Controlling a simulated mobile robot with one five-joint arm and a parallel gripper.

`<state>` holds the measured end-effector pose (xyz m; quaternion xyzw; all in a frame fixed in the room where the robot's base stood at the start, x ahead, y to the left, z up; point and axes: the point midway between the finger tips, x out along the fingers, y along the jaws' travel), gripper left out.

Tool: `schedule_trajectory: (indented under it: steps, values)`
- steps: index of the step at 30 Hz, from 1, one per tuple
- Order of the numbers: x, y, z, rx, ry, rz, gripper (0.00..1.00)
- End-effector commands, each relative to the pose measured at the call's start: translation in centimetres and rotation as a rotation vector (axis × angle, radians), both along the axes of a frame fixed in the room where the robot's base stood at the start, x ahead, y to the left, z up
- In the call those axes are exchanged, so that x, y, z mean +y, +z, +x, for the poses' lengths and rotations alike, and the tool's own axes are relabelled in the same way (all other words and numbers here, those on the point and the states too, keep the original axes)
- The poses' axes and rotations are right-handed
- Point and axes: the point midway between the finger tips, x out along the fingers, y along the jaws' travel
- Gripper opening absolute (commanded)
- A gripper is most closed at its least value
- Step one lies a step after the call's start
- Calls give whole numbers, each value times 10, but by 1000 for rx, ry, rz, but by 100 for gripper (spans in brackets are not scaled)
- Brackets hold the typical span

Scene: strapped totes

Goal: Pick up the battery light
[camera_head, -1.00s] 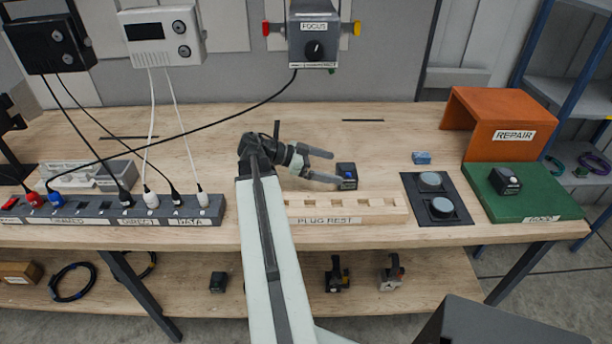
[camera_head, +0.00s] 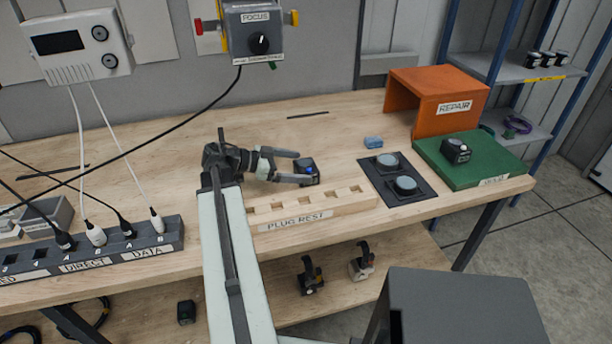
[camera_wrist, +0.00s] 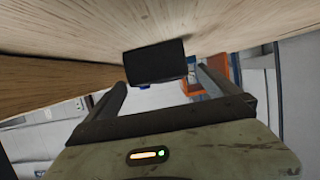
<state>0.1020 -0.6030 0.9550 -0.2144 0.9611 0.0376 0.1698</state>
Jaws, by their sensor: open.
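A small black block with a blue spot, which looks like the battery light (camera_head: 309,174), stands on the bench behind the plug rest. My gripper (camera_head: 302,167) is open beside it, its fingers reaching right toward it. In the wrist view the dark block (camera_wrist: 155,62) shows ahead, between the two spread fingers of my gripper (camera_wrist: 161,82). I cannot tell whether either finger touches it. A similar black unit (camera_head: 456,151) with a pale top sits on the green board.
The wooden plug rest (camera_head: 320,208) lies just in front of the block. A dark pad (camera_head: 399,194) with two round discs, a small blue block (camera_head: 373,142) and an orange REPAIR cover (camera_head: 437,95) are to the right. The bench behind is mostly clear.

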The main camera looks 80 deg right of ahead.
Motion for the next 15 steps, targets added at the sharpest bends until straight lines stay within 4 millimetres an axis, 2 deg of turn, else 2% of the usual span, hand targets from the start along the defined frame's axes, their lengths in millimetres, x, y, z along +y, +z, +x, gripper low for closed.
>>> schedule_trajectory:
  steps: [3, 5, 11, 12, 15]
  values:
    - [-8, -12, -21, 0, -4, 0, 100]
    - [-12, -13, -28, 1, -4, 1, 100]
    - [-13, -12, -30, 0, -3, 1, 100]
    - [-13, -12, -30, 0, -3, 1, 94]
    - [-13, -12, -30, 0, -3, 1, 67]
